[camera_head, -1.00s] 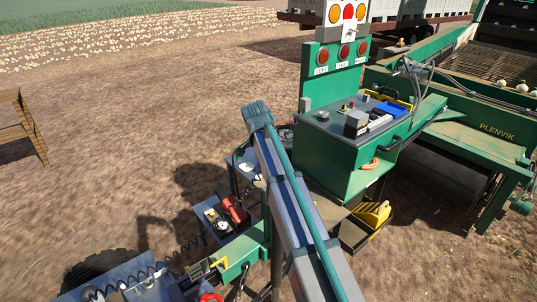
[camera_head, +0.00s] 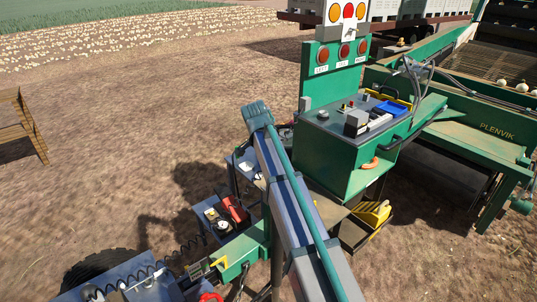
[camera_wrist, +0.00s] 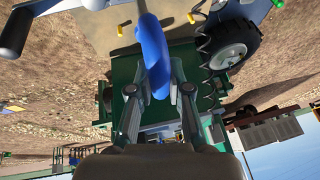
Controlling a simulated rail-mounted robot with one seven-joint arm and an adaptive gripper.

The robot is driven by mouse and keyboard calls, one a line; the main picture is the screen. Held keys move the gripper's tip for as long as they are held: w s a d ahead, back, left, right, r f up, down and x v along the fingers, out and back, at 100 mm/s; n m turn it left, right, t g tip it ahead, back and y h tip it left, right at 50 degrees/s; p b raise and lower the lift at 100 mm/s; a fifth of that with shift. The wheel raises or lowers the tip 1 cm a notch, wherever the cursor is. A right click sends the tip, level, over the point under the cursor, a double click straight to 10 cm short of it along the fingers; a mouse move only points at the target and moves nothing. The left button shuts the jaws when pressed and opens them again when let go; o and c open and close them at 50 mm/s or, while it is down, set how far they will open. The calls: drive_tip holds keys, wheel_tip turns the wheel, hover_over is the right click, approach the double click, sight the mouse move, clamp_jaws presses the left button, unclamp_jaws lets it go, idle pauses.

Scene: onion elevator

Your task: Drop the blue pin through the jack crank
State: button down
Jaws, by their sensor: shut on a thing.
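The blue pin (camera_wrist: 154,50) is in the wrist view, upright in the picture in front of the camera. My gripper (camera_wrist: 158,92) is shut on its lower part, with one finger on each side. The pin's upper end runs past a tan and blue-grey surface (camera_wrist: 125,40); I cannot tell whether it touches anything there. A black cylindrical handle on a grey bar (camera_wrist: 14,38), perhaps the jack crank, shows at the upper left, apart from the pin. The hole in the crank is not visible. In the head view my arm hides the gripper and the pin.
A green control cabinet (camera_head: 335,160) stands right of my arm. A tray with red and white items (camera_head: 228,216) lies to its left. A coiled black cable (camera_head: 135,283) and a tyre (camera_head: 98,268) are at the lower left. Bare soil (camera_head: 110,150) lies left of the machine.

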drive_tip(key=shift+f+b, duration=2.2)
drive_tip(key=shift+f, duration=2.3)
idle(0.5)
drive_tip(key=c, duration=0.6)
unclamp_jaws()
drive_tip(key=shift+r, duration=0.1)
drive_tip(key=shift+r+p, duration=1.6)
drive_tip(key=shift+r, duration=1.85)
